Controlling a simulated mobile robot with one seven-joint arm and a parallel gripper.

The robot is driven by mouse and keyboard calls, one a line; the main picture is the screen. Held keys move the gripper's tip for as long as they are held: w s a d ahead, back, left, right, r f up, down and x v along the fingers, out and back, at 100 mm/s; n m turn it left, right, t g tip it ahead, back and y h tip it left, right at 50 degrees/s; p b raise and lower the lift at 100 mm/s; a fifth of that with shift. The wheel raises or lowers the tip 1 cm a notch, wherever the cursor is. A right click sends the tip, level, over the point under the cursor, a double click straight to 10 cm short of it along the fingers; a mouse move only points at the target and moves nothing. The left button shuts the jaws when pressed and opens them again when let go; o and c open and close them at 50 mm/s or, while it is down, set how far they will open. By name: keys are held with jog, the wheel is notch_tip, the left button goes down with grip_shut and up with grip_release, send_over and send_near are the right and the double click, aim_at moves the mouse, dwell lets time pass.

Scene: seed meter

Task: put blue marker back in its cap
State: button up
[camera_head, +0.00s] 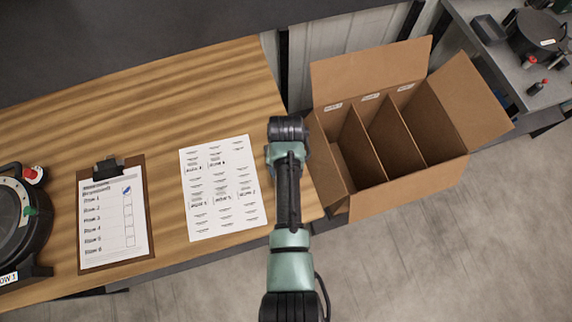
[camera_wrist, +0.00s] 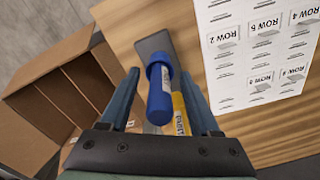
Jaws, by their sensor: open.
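In the wrist view my gripper (camera_wrist: 159,74) is open, with one finger on each side of a blue cylinder with a wider collar (camera_wrist: 160,92). Gaps show between the fingers and the cylinder. I cannot tell whether it is the blue marker or its cap. A grey flat piece (camera_wrist: 153,45) shows behind it on the wood. A yellow and white printed piece (camera_wrist: 181,114) lies partly hidden beside it; whether it belongs to the marker is unclear. In the head view my arm hides these things and the fingertips.
A printed row sheet (camera_head: 222,190) lies on the wooden table (camera_head: 150,105), left of my arm. Further left are a clipboard (camera_head: 112,215) and a black round device (camera_head: 18,225). An open cardboard box with compartments (camera_head: 410,182) stands right of the table edge.

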notch_tip(320, 180, up, 13)
jog(key=shift+f+b, duration=0.1)
jog(key=shift+b, duration=0.85)
jog(key=w+r+t+b, duration=0.2)
jog(key=w+r+t, duration=0.4)
jog(key=w+r, duration=0.25)
jog(key=w+r+n+t+b, duration=0.1)
jog(key=w+r+t, duration=0.25)
jog(key=r, duration=0.55)
jog(key=w+r+t+b, duration=0.1)
jog(key=w+r+t, duration=0.3)
jog(key=r, duration=0.5)
jog(key=s+r+t+b, duration=0.1)
jog(key=s+r+t, duration=0.25)
jog(key=r, duration=0.55)
jog(key=s+r+t, duration=0.3)
jog(key=r+t, duration=0.2)
jog(key=r, duration=0.4)
jog(key=s+r+n+t+b, duration=0.1)
jog(key=s+r+t, duration=0.4)
jog(key=s+r, duration=0.6)
